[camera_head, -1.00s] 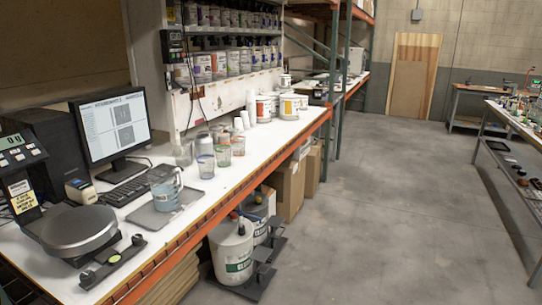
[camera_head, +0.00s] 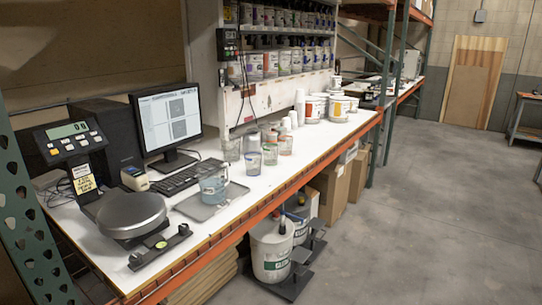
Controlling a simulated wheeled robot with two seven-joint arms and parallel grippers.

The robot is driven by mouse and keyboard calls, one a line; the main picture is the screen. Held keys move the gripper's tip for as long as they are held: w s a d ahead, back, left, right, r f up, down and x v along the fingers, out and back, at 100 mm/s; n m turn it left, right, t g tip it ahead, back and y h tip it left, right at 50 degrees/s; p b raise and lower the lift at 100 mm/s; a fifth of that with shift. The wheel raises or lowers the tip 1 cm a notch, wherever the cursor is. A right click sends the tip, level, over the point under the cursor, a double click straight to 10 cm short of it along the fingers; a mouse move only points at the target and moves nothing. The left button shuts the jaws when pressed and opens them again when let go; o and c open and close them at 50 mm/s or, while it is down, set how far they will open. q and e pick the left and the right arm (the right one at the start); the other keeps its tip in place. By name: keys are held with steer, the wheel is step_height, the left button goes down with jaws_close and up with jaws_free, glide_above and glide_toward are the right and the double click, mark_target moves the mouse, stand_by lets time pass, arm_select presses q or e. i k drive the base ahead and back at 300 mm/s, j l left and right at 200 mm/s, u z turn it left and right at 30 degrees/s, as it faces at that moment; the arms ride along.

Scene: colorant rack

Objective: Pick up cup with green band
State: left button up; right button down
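Several clear cups stand in a group on the white workbench (camera_head: 225,205), right of the keyboard. The cup that seems to carry the green band (camera_head: 270,154) stands in the front part of this group. A cup with a bluish band (camera_head: 254,165) stands to its left and nearer, and a cup with an orange-red band (camera_head: 286,146) to its right. The cups are small in the picture, so the band colours are hard to tell exactly. Neither of my grippers shows in the head view.
A scale (camera_head: 130,214), monitor (camera_head: 168,120) and keyboard (camera_head: 188,177) are on the left. White buckets (camera_head: 313,108) stand farther back. The floor (camera_head: 400,220) in front of the bench is mostly clear.

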mark_target(270, 149)
steer(key=i+l+u, duration=0.1)
steer(key=i+l, duration=0.6)
steer(key=i+l+u, duration=0.15)
steer(key=i+l, duration=0.15)
steer(key=i+l+u, duration=0.1)
steer(key=i+l, duration=0.25)
steer(key=l, duration=0.15)
steer(key=i+l+u, duration=0.1)
steer(key=i+l, duration=0.45)
steer(key=l, duration=0.35)
steer(key=i+l+u, duration=0.15)
steer(key=i+l, duration=0.15)
steer(key=l, duration=0.15)
steer(key=i+l+u, duration=0.1)
steer(key=i+l, duration=0.15)
steer(key=l, duration=0.2)
